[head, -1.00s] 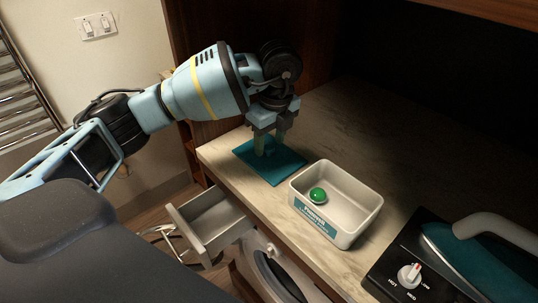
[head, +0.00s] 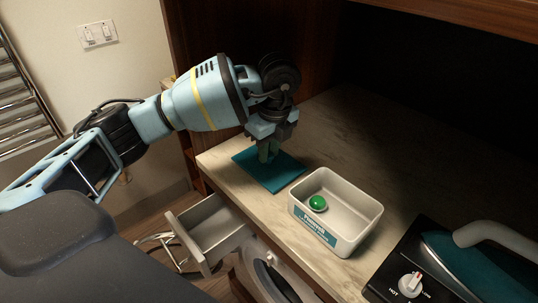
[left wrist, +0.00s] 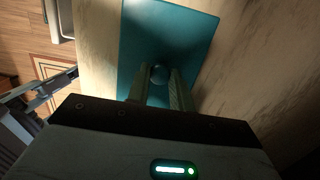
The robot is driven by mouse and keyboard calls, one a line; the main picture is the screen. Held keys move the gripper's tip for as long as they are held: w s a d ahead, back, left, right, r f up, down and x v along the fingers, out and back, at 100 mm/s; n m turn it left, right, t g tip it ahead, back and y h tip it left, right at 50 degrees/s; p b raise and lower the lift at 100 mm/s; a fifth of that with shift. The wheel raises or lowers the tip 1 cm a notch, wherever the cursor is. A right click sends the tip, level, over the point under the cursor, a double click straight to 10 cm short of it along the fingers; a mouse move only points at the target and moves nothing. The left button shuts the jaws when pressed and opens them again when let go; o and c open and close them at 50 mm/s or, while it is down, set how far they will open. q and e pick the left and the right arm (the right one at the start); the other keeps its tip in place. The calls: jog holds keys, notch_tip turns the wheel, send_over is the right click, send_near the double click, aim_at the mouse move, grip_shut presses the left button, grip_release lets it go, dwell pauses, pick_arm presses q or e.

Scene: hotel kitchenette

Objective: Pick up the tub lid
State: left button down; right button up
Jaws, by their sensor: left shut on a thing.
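The tub lid (head: 283,176) is a flat teal square lying on the counter to the left of the tub, with a small round knob (left wrist: 159,72) at its middle. My left gripper (head: 267,157) points straight down over the lid, its fingers shut on the knob. The left wrist view also shows the lid (left wrist: 190,28) beneath the two fingertips (left wrist: 160,79). The tub (head: 356,225) is an open off-white box with a teal label, holding a green ball (head: 318,203). My right gripper is not in view.
An open drawer (head: 205,232) juts out below the counter's front edge. A teal iron (head: 470,262) and a control panel with a dial (head: 411,284) are at the lower right. The counter (head: 345,125) behind the tub is clear.

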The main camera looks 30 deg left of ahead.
aim_at(269, 166)
pick_arm(q)
notch_tip(269, 166, up, 10)
jog(key=shift+p, duration=0.35)
jog(key=shift+f, duration=0.1)
jog(key=s+d+f+n+g+h, duration=0.1)
jog(key=s+n, duration=0.3)
jog(key=n, duration=0.8)
jog(key=s+d+f+n, duration=0.1)
jog(key=s+d+n, duration=0.2)
jog(key=n, duration=1)
jog(key=shift+s+g+h, duration=0.4)
jog(key=shift+s, duration=0.3)
